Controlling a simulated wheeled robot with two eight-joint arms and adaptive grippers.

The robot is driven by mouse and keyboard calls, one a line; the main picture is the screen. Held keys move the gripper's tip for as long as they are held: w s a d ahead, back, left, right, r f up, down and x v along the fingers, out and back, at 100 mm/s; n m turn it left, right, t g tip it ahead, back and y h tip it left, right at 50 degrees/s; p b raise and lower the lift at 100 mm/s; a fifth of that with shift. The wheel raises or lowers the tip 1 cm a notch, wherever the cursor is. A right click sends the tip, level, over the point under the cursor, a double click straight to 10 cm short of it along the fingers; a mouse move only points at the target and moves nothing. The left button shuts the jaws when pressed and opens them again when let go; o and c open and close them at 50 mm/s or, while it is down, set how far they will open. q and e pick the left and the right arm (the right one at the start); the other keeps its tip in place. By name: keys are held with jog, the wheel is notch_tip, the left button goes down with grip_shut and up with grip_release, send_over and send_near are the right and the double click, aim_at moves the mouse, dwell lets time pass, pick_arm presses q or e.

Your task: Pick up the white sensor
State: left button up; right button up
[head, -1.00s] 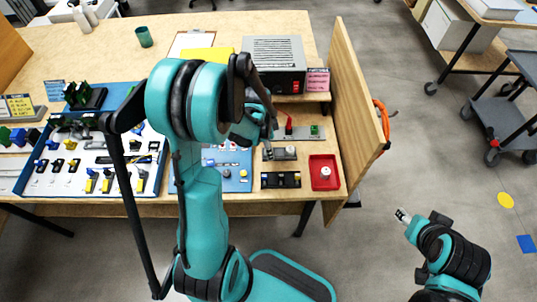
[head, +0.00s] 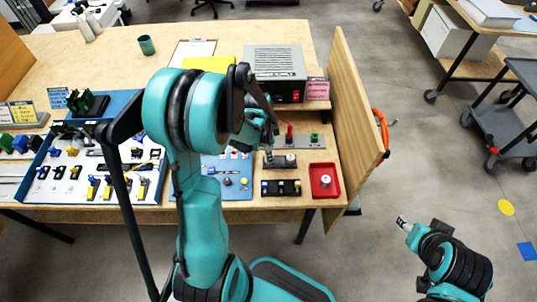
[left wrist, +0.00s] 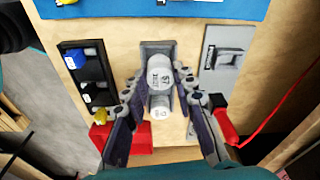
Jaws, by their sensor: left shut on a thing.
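The white sensor (left wrist: 160,74) shows in the left wrist view as a short white cylinder with dark print on its end. A second white round part (left wrist: 160,106) is just below it; I cannot tell whether it belongs to the same piece. My left gripper (left wrist: 161,98) has a finger on each side of the white sensor and is shut on it. Behind it is a grey holder (left wrist: 153,47). In the head view my left gripper (head: 268,148) is at the grey holder (head: 288,161), and my arm partly hides it. My right gripper (head: 403,222) is over the floor, away from the table.
A black holder (head: 281,187) with coloured pieces and a red tray (head: 324,180) stand near the table's front edge. A wooden side panel (head: 354,120) rises on the right. A grey box (head: 275,65) stands farther back.

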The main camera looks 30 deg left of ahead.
pick_arm(q)
jog(key=r, duration=0.1)
jog(key=d+r+p, duration=0.1)
jog(key=r, duration=0.1)
jog(key=shift+w+d+r, duration=0.1)
jog(key=shift+w+r, duration=0.05)
jog(key=w+d+r+p, duration=0.3)
jog(key=d+r, duration=0.3)
jog(key=d, duration=0.4)
jog(key=shift+w, duration=0.2)
jog(key=o, duration=0.4)
grip_shut()
jog(key=shift+f, duration=0.1)
jog(key=shift+a, duration=0.15)
